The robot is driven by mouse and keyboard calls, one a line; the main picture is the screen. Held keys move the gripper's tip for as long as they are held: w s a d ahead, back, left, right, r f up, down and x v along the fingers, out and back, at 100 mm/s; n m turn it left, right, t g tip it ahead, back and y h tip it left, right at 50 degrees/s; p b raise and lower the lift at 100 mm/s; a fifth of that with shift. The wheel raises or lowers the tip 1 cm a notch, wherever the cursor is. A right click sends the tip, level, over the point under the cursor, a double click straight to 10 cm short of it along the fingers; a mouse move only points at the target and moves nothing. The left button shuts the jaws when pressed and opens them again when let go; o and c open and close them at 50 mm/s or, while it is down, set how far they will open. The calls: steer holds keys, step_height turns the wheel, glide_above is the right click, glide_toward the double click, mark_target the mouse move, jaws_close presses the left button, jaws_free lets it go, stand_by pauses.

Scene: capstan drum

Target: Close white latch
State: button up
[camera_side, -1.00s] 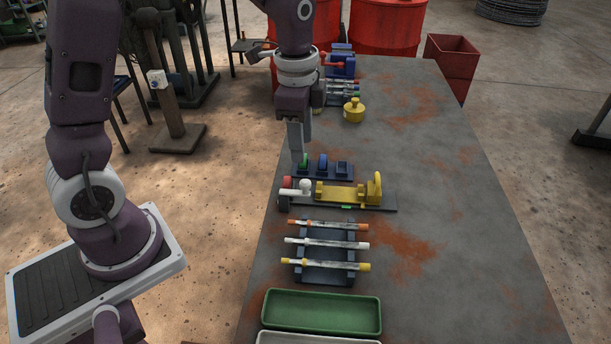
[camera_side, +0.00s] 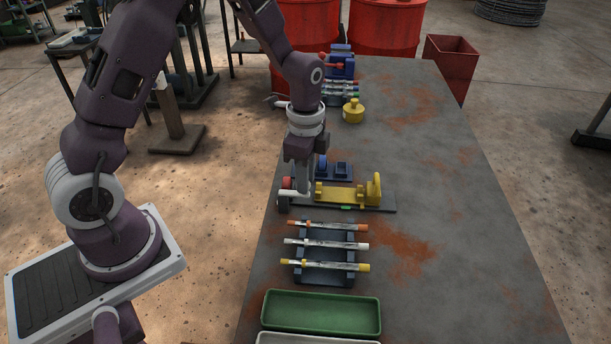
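The white latch (camera_side: 287,193) is at the left end of a dark base plate (camera_side: 390,205) on the table. Its bar shows lying to the left; its round white knob is hidden behind my gripper. A yellow fixture (camera_side: 345,196) with a raised end sits on the same plate, right of the latch. A red part (camera_side: 287,183) shows just behind the latch bar. My gripper (camera_side: 303,190) points down with its fingertips at the latch. I cannot tell whether the fingers are open or closed on the knob.
In front, a dark rack (camera_side: 328,280) holds three tubes with orange, white and yellow ends. A green tray (camera_side: 322,312) lies nearer. Behind are a small blue holder (camera_side: 343,170) and a yellow weight (camera_side: 353,111). The table's right side is clear.

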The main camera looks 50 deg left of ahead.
jaws_close()
steer(key=shift+w, duration=0.1)
steer(key=shift+a+n, duration=1.2)
steer(key=shift+n, duration=1.75)
steer(key=shift+a+n, duration=1.25)
steer(key=shift+n, duration=1.75)
steer(key=shift+a+n, duration=1.2)
steer(key=shift+n, duration=1.75)
steer(key=o, duration=0.7)
jaws_free()
steer(key=shift+r, duration=0.1)
